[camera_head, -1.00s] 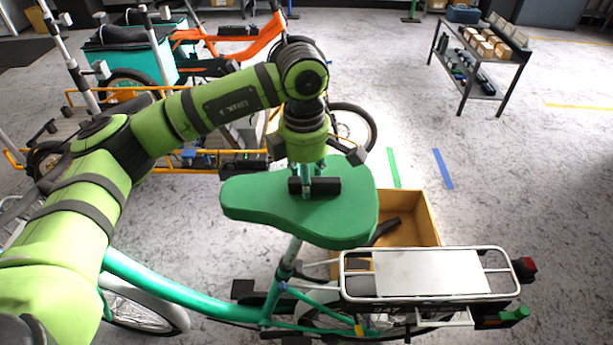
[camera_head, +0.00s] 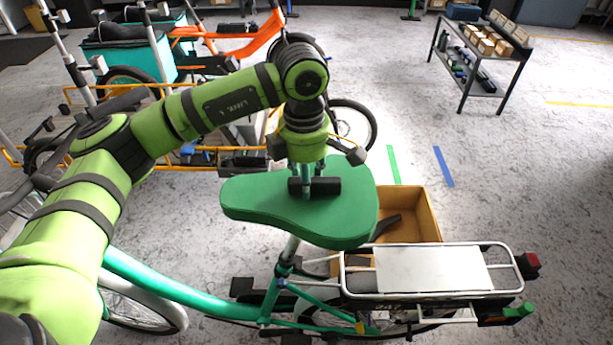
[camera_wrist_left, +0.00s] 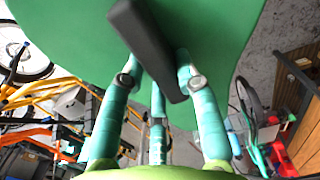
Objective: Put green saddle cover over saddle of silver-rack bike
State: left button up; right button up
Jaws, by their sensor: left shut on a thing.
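The green saddle cover (camera_head: 255,207) is a smooth saddle-shaped shell with a black bar on its top. It lies above the seat post of the green bike with the silver rack (camera_head: 500,252). The bike's saddle is hidden beneath it, so I cannot tell whether the cover touches it. My left gripper (camera_head: 313,186) comes down from above and is shut at the black bar. The left wrist view shows the gripper's teal fingers at the black bar (camera_wrist_left: 145,45) and the cover's green surface (camera_wrist_left: 75,40). My right gripper is not in view.
An open wooden box (camera_head: 428,215) stands behind the bike's rack. Cargo bikes, one with an orange frame (camera_head: 245,45), stand at the back left. A dark shelf cart (camera_head: 480,60) with small boxes is at the back right. The floor between is clear.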

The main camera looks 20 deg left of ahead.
pick_arm(q)
jog(key=o, duration=1.1)
notch_tip(320, 180, up, 12)
jog(key=shift+s+a, duration=0.1)
jog(key=shift+a, duration=0.05)
